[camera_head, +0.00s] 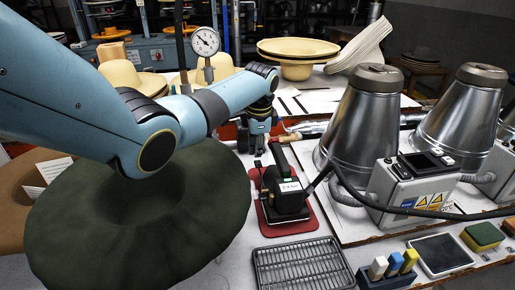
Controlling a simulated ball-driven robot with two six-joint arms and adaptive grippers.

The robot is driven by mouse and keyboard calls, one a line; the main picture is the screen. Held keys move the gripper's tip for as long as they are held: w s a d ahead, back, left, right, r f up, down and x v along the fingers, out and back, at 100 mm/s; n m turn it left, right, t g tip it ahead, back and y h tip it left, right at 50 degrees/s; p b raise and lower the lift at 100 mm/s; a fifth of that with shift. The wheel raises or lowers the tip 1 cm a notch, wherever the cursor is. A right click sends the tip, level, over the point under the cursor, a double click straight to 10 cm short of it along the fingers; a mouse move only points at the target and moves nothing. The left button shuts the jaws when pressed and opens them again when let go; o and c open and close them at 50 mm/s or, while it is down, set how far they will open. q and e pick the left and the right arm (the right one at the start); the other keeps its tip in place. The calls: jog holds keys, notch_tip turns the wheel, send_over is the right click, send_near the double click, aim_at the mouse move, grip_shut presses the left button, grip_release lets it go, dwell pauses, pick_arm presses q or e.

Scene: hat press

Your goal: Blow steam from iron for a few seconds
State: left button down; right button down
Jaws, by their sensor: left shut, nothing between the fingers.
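The iron (286,194) is black with a tall handle and a white label. It stands on a red mat (301,222) on the white table, in the middle of the head view. My left arm reaches in from the left, and my left gripper (258,157) points down just behind and left of the iron. The left gripper looks shut, with nothing seen in it. It is small here, and I cannot tell whether it touches the iron. No steam is visible. My right gripper is not in view.
A large dark green hat (140,225) fills the front left. A wire rack (303,268) lies in front of the iron. Metal cones (362,125) and a control box (420,187) stand on the right, with a black hose (400,211) crossing there. Straw hats (298,48) are behind.

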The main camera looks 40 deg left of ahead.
pick_arm(q)
notch_tip(320, 180, up, 4)
jog(key=p, duration=0.4)
jog(key=shift+w+a+r, duration=0.1)
jog(key=shift+r, duration=0.05)
notch_tip(320, 180, up, 9)
jog(key=shift+w+a+b, duration=0.25)
jog(key=shift+a+b, duration=0.1)
jog(key=shift+b, duration=0.05)
jog(key=shift+r, duration=0.2)
